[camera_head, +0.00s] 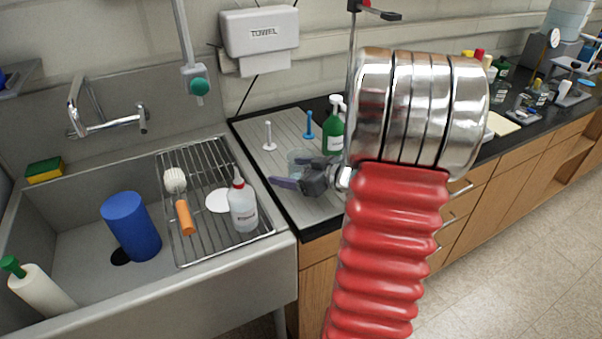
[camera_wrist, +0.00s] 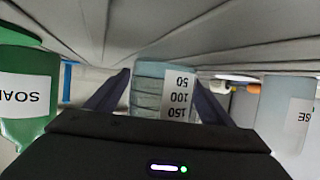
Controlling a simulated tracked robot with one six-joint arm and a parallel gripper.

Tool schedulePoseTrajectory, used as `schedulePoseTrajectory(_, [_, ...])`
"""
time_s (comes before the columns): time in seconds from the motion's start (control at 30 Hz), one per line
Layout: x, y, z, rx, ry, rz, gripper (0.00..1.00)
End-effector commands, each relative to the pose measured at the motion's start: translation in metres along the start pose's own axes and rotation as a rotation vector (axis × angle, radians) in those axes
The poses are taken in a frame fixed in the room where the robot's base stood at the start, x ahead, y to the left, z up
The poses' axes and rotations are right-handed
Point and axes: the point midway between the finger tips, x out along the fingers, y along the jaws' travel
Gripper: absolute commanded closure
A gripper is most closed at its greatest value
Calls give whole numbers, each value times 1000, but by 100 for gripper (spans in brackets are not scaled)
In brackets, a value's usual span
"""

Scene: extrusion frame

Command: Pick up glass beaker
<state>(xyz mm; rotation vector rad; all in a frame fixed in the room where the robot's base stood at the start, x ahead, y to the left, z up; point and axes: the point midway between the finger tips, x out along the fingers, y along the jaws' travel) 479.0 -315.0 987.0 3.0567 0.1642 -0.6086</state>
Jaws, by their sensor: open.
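The glass beaker (camera_wrist: 162,90) is clear and pale blue with a white label reading 50, 100, 150. The wrist view shows it upside down between the two dark fingers of my gripper (camera_wrist: 157,85), which are open on either side of it. In the head view the beaker (camera_head: 298,160) stands on the grey ribbed counter mat, partly hidden behind my gripper (camera_head: 292,183). Whether the fingers touch the glass I cannot tell.
A green soap bottle (camera_head: 333,133) stands close by on the counter; it also shows in the wrist view (camera_wrist: 30,92). White (camera_head: 268,135) and blue (camera_head: 309,126) upright pegs stand behind. The sink rack at left holds a white bottle (camera_head: 242,207) and a brush (camera_head: 184,215).

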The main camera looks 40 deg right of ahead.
Motion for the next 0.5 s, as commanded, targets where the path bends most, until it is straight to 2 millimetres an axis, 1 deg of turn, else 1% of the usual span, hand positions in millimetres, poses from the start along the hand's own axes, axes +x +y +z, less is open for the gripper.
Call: schedulePoseTrajectory(0.5, [1, -1, 0, -1, 0, -1, 25])
